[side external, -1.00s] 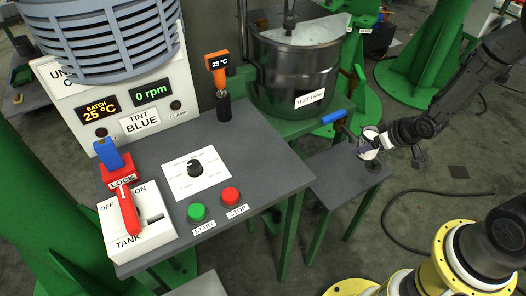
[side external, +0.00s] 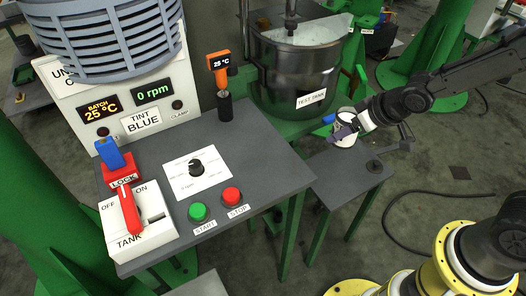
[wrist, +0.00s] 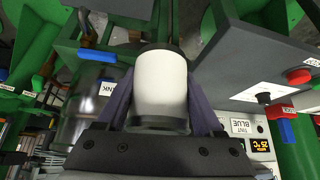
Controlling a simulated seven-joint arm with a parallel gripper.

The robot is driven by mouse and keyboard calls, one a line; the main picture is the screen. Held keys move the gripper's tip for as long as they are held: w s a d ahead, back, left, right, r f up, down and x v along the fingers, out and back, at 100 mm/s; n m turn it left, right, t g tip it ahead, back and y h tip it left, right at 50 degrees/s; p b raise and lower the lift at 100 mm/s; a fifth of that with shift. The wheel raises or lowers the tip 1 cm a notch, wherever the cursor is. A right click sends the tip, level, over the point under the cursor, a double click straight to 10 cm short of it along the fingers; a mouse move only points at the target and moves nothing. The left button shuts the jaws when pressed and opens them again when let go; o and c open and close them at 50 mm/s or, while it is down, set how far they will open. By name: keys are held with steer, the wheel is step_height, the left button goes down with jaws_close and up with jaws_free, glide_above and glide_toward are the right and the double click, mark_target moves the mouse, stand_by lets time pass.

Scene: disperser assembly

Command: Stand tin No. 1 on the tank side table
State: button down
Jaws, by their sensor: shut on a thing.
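My gripper (side external: 346,131) is shut on a white tin (side external: 345,126), with its purple fingers on either side. In the side external view the tin is in the air, above the back left of the small grey side table (side external: 332,172) and close to the tank (side external: 295,75). In the wrist view the tin (wrist: 160,82) sits between both fingers of my gripper (wrist: 160,95), with a dark band at its near end. I cannot read a number on it. A dark disc (side external: 374,166) lies on the side table's right part.
The tank's blue handle (side external: 329,118) is just left of the tin and partly hidden. The control bench (side external: 260,160) with green and red buttons stands left of the side table. The side table's top is otherwise clear.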

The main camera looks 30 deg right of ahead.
steer(key=s+a+r+n+y, duration=0.1)
steer(key=s+a+r+n, duration=0.15)
steer(key=a+r, duration=0.6)
steer(key=shift+g+y, duration=0.3)
steer(key=w+a+f, duration=0.2)
steer(key=w+f, duration=0.1)
steer(key=w, duration=0.1)
steer(key=w+a+f, duration=0.3)
steer(key=w, duration=0.1)
steer(key=w+a+f, duration=0.2)
steer(key=w+f, duration=0.1)
steer(key=w, duration=0.1)
steer(key=shift+a, duration=0.15)
steer(key=shift+x, duration=0.9)
steer(key=shift+f, duration=1.45)
steer(key=shift+f+n, duration=0.1)
steer(key=shift+n, duration=0.15)
jaws_free()
steer(key=shift+f, duration=0.1)
